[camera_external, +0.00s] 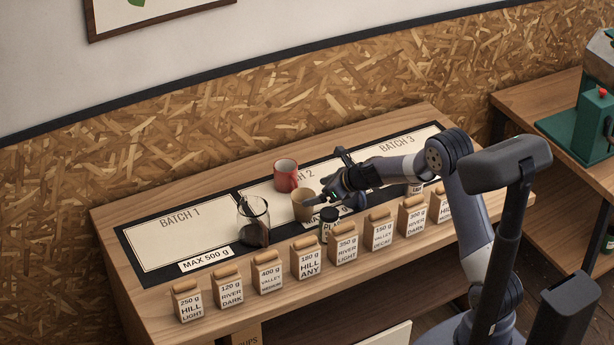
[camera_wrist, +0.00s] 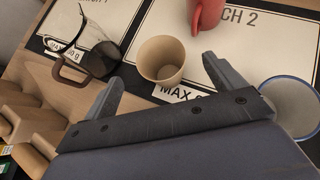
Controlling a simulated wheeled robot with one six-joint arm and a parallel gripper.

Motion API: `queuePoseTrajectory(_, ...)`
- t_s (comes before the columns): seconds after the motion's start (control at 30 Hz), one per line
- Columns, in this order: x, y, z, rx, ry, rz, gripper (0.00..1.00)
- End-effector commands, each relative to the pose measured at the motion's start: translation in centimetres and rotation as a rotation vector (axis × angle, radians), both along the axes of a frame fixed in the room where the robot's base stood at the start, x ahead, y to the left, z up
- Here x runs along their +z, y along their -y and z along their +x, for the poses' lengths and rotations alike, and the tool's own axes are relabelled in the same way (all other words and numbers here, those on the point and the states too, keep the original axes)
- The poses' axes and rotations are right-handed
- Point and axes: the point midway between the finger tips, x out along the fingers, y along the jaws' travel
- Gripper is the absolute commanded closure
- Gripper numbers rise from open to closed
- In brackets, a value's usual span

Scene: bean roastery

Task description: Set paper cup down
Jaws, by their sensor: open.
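The paper cup (camera_external: 302,205) is tan and empty and stands upright on the lower edge of the Batch 2 mat. It also shows in the wrist view (camera_wrist: 161,60), just beyond my fingertips. My gripper (camera_wrist: 160,78) is open and holds nothing. Its two fingers point at the cup, one toward each side, and it looks apart from them. In the external view my gripper (camera_external: 318,199) is just right of the cup, and the arm hides part of the Batch 2 area.
A red mug (camera_external: 286,176) stands behind the cup. A glass carafe with dark contents (camera_external: 253,222) is to its left. Several labelled bean bags (camera_external: 309,258) line the front edge. The Batch 1 mat (camera_external: 170,232) is mostly clear.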

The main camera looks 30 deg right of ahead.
Motion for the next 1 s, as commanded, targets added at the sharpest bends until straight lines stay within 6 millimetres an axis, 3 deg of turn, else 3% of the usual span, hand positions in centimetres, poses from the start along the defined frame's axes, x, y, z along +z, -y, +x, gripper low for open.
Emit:
queuePoseTrajectory(0.07, -1.4, 0.0, 0.0, 0.000, -0.005, 0.000, 0.11)
queuePoseTrajectory(0.4, -3.5, -2.0, 3.0, 0.001, -0.002, -0.001, 0.11)
queuePoseTrajectory(0.73, -3.8, -2.2, 3.3, 0.001, -0.001, 0.000, 0.11)
queuePoseTrajectory(1.0, -3.8, -2.2, 3.3, 0.001, -0.001, 0.000, 0.33)
